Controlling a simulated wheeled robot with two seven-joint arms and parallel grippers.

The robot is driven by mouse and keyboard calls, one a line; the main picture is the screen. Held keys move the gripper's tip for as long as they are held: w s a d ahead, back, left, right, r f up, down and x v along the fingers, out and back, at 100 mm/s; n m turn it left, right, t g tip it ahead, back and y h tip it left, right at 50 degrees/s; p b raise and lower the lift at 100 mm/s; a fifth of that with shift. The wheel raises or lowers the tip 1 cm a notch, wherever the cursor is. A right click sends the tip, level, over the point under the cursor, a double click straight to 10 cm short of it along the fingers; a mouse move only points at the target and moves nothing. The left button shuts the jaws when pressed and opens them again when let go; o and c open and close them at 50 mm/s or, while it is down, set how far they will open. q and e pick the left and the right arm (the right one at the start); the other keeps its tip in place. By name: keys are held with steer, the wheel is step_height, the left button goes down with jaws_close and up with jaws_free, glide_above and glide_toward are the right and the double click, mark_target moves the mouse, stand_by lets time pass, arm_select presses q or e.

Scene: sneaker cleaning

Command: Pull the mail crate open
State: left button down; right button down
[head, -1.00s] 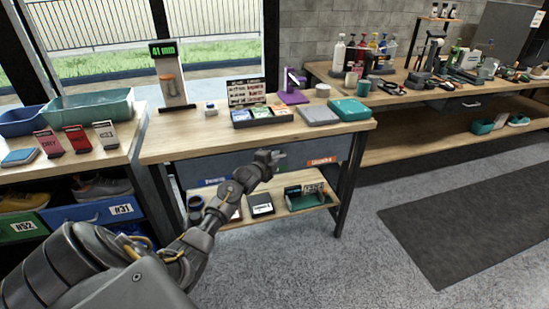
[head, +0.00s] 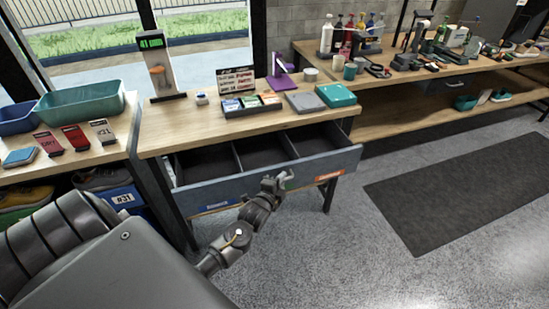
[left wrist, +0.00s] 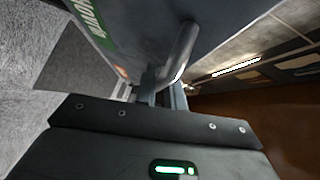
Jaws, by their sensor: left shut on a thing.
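The mail crate shows as a wide blue-grey drawer under the middle wooden table; its front (head: 222,192) stands well out from the table. Its inside (head: 262,152) is dark, split by dividers into three compartments that look empty. The front carries a blue label at left and an orange label at right. My left gripper (head: 279,182) is at the middle of the front, shut on its handle. In the left wrist view the bar handle (left wrist: 182,48) meets the fingers (left wrist: 164,96), and the front fills the upper part. My right gripper is not in view.
The table top (head: 185,128) holds a scale, a sign, a small tray, a purple stand and teal and grey boxes. A side shelf with bins (head: 88,105) stands at left. The floor in front and the dark mat (head: 455,190) at right are clear.

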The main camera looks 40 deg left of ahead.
arm_select(q)
steer(key=s+d, duration=0.1)
steer(key=d, duration=0.1)
steer(key=s+d+p, duration=0.1)
steer(key=s+d, duration=0.1)
steer(key=shift+d, duration=0.1)
steer(key=c, duration=1.8)
jaws_free()
steer(key=shift+o, duration=0.2)
